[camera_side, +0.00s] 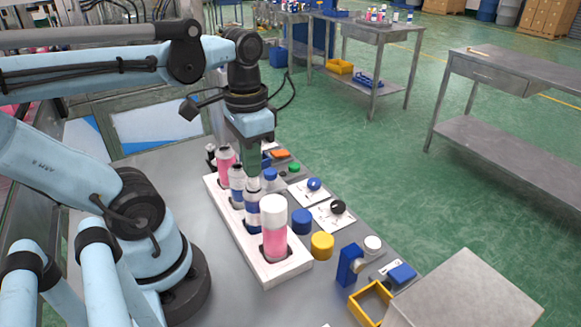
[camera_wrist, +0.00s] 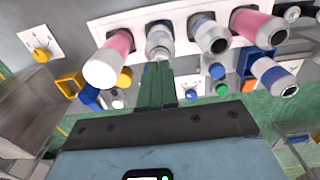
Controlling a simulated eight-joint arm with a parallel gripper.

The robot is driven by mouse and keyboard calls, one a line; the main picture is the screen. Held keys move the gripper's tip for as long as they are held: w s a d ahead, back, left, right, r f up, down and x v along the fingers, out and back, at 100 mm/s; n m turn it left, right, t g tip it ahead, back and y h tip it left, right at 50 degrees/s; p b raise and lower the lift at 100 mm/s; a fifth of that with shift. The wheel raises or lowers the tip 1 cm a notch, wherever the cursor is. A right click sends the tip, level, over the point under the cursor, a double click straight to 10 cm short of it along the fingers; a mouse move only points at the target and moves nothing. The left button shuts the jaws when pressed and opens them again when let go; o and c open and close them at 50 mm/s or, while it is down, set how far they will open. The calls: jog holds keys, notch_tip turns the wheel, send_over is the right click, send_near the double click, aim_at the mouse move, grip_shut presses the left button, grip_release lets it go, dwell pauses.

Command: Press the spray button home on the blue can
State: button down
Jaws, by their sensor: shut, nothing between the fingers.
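A white rack (camera_side: 290,267) holds a row of upright cans. The blue-banded can (camera_side: 253,212) stands second from the near end; it also shows in the wrist view (camera_wrist: 160,42). My gripper (camera_side: 253,177) points straight down over this can, with its green fingers together and nothing between them. In the wrist view the fingertips (camera_wrist: 159,66) end at the can's top. The spray button is hidden behind or under the tips, so I cannot tell whether they touch it or how deep it sits.
Close neighbours are a white-capped pink can (camera_side: 273,235), another blue-banded can (camera_side: 237,183) and a farther pink can (camera_side: 226,160). Right of the rack are a blue cap (camera_side: 302,221), a yellow cap (camera_side: 322,245) and cards with knobs. A grey box (camera_side: 465,290) stands at the near right.

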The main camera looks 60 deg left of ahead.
jog(key=shift+f, duration=0.45)
dwell(0.4)
jog(key=shift+r, duration=0.1)
notch_tip(320, 180, up, 10)
jog(key=shift+r, duration=0.15)
dwell(1.3)
jog(key=w+d+f+t, duration=0.4)
jog(key=w+f+t, duration=0.3)
jog(key=f, duration=0.4)
jog(key=shift+w+f, duration=0.15)
jog(key=shift+w, duration=0.75)
